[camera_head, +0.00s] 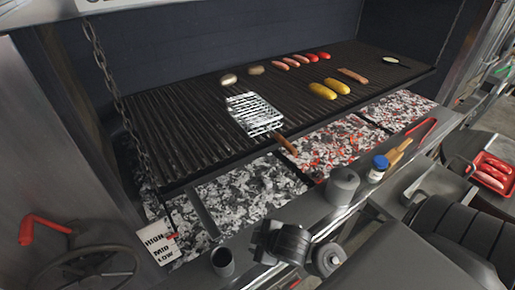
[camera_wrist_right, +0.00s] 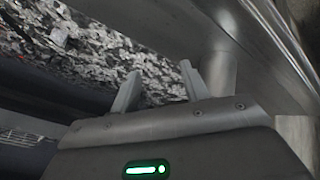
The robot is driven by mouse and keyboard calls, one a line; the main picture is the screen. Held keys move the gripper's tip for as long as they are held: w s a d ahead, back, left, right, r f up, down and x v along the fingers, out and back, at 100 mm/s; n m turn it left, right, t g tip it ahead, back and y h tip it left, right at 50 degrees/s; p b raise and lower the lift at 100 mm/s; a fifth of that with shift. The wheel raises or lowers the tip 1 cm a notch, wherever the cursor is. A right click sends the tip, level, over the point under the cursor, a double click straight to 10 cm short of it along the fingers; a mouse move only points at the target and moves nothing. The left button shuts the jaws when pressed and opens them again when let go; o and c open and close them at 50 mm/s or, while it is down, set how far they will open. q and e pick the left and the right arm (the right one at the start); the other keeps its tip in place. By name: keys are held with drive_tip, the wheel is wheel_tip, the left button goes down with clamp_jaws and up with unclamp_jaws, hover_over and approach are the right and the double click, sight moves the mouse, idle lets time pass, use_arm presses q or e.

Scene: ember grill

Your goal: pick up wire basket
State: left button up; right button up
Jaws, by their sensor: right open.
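The wire basket (camera_head: 253,114) is a flat, pale metal grid lying on the dark grill grate (camera_head: 180,125), left of centre in the head view. Its brown wooden handle (camera_head: 286,144) points toward the front right, over the coals. My right gripper (camera_wrist_right: 158,88) is open in the right wrist view, with nothing between its fingers and grey ash and coals behind them. Pale thin bars show at the left edge of that view; I cannot tell whether they belong to the basket. My left gripper is not in view.
Coals (camera_head: 250,190) lie below the grate's front. A grey canister (camera_head: 342,186), a blue-lided jar (camera_head: 378,168) and a dark cup (camera_head: 222,262) stand along the front ledge. Sausages (camera_head: 291,62) and corn (camera_head: 323,90) lie right of the basket. A chain (camera_head: 103,65) hangs at left.

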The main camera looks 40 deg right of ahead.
drive_tip(key=w+a+r+n+t+y, duration=0.1)
drive_tip(key=w+r+n+t+y, duration=0.15)
drive_tip(key=w+r+n, duration=0.65)
drive_tip(key=n+g+h, duration=0.1)
drive_tip(key=n+h, duration=0.3)
drive_tip(key=n, duration=1.3)
approach(271, 130)
drive_tip(key=x, duration=0.3)
drive_tip(key=shift+w+d+f, duration=0.1)
drive_tip(key=shift+w, duration=0.35)
drive_tip(key=shift+w+f, duration=0.15)
drive_tip(key=shift+f, duration=0.1)
drive_tip(key=x, duration=0.4)
drive_tip(key=shift+w+d+f+p, duration=0.1)
drive_tip(key=shift+w+f+p, duration=0.05)
drive_tip(key=shift+f+p, duration=0.2)
drive_tip(key=shift+r, duration=0.1)
